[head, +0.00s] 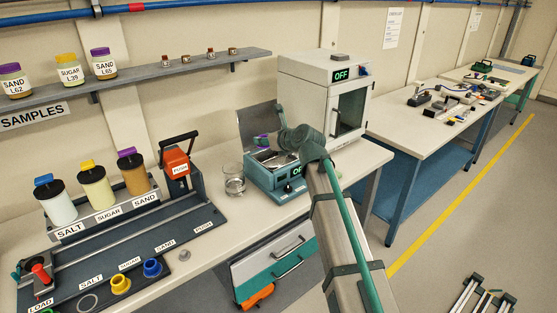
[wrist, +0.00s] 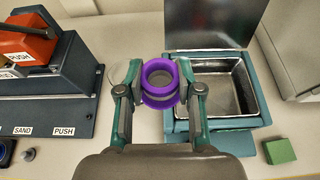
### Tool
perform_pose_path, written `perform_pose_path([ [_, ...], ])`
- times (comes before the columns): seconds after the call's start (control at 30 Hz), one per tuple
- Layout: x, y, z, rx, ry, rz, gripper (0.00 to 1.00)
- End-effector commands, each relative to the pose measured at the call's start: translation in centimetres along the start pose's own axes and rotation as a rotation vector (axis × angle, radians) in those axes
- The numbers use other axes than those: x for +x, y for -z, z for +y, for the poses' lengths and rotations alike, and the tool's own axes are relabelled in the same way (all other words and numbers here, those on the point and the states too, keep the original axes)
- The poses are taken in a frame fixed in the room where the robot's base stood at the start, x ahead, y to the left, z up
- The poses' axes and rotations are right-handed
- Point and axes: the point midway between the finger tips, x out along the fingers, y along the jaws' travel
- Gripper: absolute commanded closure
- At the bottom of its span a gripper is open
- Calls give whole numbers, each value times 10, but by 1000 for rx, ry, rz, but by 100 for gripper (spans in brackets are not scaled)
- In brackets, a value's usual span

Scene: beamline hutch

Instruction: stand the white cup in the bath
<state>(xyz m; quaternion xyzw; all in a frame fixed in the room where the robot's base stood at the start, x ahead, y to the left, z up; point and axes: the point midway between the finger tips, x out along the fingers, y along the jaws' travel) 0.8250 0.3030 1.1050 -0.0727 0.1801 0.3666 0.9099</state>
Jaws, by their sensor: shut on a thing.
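My gripper (wrist: 160,88) is shut on a purple cup (wrist: 160,102), gripping it from both sides. The cup looks upright, with a greyish inside. In the head view the purple cup (head: 262,139) shows near the back of the bath, partly hidden by my gripper. The bath (wrist: 220,120) is a teal box with an open metal basin and a raised lid; it also shows in the head view (head: 262,176). In the wrist view the cup is at the basin's left edge; its height above it is hard to tell. I see no clearly white cup.
A clear glass beaker (head: 234,181) stands left of the bath, partly behind my left finger in the wrist view. A green block (wrist: 280,150) lies at the bath's right front. A white oven-like cabinet (head: 310,88) stands right of the bath, a dispenser station (head: 110,240) left.

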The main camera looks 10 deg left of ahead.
Motion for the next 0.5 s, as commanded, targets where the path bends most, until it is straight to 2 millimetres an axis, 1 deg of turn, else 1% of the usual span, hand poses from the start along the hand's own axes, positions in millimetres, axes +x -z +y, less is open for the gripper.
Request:
perform_pose_path([
  [0.03, 8, 0, -12, 3, 2, 2, 100],
  [0.3, 48, 13, -64, 2, 0, 3, 100],
  [0.33, 52, 15, -70, 3, 0, 3, 100],
  [0.4, 61, 28, -77, 3, 0, 3, 100],
  [0.5, 72, 40, -88, 2, 0, 3, 100],
])
